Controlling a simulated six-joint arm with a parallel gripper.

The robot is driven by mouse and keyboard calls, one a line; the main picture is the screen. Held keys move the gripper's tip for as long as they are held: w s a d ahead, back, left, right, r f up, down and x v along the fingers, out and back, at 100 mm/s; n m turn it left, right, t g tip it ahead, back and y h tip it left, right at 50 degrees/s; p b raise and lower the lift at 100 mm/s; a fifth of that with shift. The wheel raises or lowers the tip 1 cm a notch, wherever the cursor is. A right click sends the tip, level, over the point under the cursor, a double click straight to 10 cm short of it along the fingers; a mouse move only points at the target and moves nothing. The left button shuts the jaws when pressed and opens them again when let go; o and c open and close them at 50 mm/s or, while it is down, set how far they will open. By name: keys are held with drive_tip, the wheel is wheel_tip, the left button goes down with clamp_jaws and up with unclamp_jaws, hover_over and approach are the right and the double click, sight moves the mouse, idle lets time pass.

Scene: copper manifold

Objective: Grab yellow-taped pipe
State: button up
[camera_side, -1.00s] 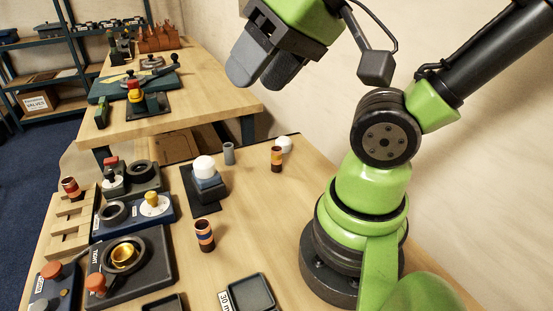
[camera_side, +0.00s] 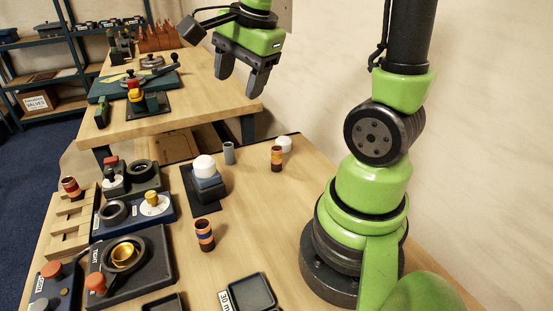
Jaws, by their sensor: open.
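The yellow-taped pipe (camera_side: 276,158) is a short copper piece with a yellow-orange band. It stands upright on the near table, toward its back right, beside a white round-topped item (camera_side: 284,144). My gripper (camera_side: 239,80) is open and empty, its two dark fingers pointing down. In the picture it hangs above and left of the pipe, well clear of it.
A blue-banded copper pipe (camera_side: 205,236) stands mid-table. A third copper pipe (camera_side: 70,188) sits in a wooden rack at left. A grey cylinder (camera_side: 229,153) and a white-domed device (camera_side: 205,168) are left of the yellow-taped pipe.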

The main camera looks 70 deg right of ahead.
drive_tip(key=d+f+m+g, duration=0.3)
drive_tip(key=d+f+m, duration=0.6)
drive_tip(key=m, duration=0.7)
hover_over(277, 148)
drive_tip(key=shift+g+y, duration=0.3)
drive_tip(key=shift+g, duration=0.1)
drive_tip(key=f, duration=0.4)
drive_tip(key=shift+w+a+f, duration=0.15)
drive_tip(key=shift+w+f, duration=0.1)
drive_tip(key=shift+f, duration=0.05)
wheel_tip(277, 148, down, 4)
drive_tip(key=shift+s+f, duration=0.15)
drive_tip(key=shift+f, duration=0.1)
wheel_tip(277, 148, down, 6)
drive_tip(key=shift+r, duration=0.1)
drive_tip(key=c, duration=1)
